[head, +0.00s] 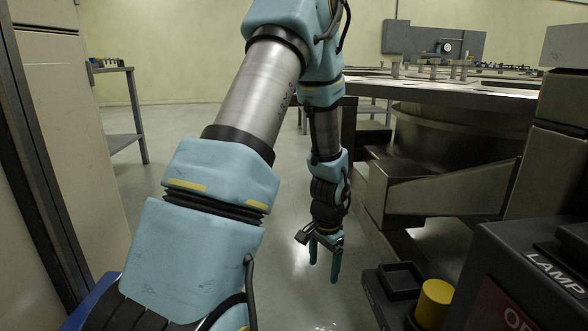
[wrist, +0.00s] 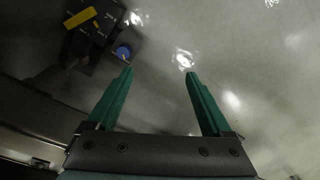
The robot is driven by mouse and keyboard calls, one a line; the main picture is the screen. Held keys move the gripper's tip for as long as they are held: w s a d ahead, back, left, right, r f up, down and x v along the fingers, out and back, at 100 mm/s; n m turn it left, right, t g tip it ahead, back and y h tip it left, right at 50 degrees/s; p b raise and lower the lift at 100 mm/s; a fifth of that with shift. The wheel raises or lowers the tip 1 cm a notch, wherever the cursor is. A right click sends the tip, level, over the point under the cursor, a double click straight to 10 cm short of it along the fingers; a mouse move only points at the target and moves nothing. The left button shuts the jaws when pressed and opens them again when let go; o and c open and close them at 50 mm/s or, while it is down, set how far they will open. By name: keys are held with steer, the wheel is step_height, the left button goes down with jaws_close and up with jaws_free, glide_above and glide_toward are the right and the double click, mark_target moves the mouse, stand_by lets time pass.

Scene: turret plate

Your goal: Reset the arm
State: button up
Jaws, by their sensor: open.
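My gripper (head: 323,262) hangs from my arm in the middle of the head view, with its green fingers pointing down over the bare floor. In the wrist view my gripper (wrist: 160,84) shows two green fingers spread apart with nothing between them. It is open and empty. My light blue arm bends over from the upper middle of the head view and fills much of its left and centre.
A round turret plate (head: 455,92) on a heavy base stands at the right. A dark panel with a yellow knob (head: 434,300) and a LAMP label (head: 555,272) is at the lower right. A cabinet (head: 72,130) stands at the left. Grey floor (head: 185,135) lies clear between.

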steer(key=s+a+r+n, duration=0.5)
steer(key=a+r, duration=0.2)
steer(key=r, duration=0.1)
steer(key=s+a+r+n, duration=0.4)
steer(key=a+r+n, duration=0.1)
steer(key=a+r, duration=0.3)
step_height(320, 180, up, 36)
steer(key=p, duration=3.6)
steer(key=shift+d+f+m+t, duration=0.2)
steer(key=shift+f+m+t, duration=0.1)
steer(key=shift+t, duration=0.1)
